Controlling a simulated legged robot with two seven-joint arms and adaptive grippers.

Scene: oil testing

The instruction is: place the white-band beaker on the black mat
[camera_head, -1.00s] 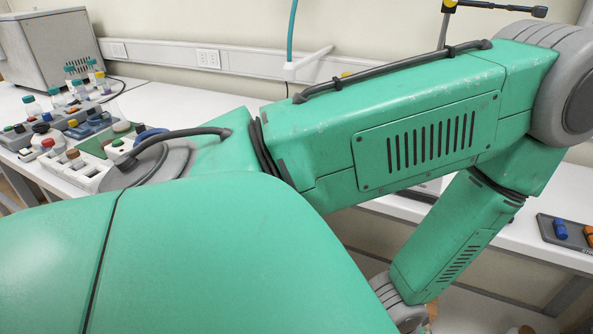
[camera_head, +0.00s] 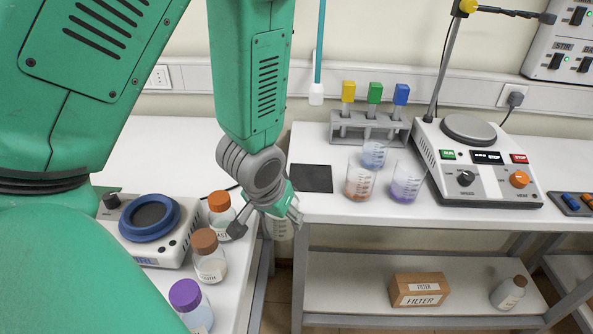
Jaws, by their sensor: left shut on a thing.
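My left gripper (camera_head: 270,217) points down in the gap between the two benches and is shut on a clear beaker (camera_head: 280,229). The beaker is partly hidden by the gripper, and its band colour is hard to make out. The black mat (camera_head: 311,178) lies flat and bare on the right bench near its left end, above and to the right of the gripper in the picture. The held beaker is apart from it. My right gripper is out of view.
Beakers with orange (camera_head: 359,184), blue (camera_head: 374,154) and purple (camera_head: 406,188) liquid stand right of the mat. A grey rack (camera_head: 369,128) stands behind them, and a hotplate stirrer (camera_head: 474,178) is further right. Capped bottles (camera_head: 208,262) stand close to the gripper on the left bench.

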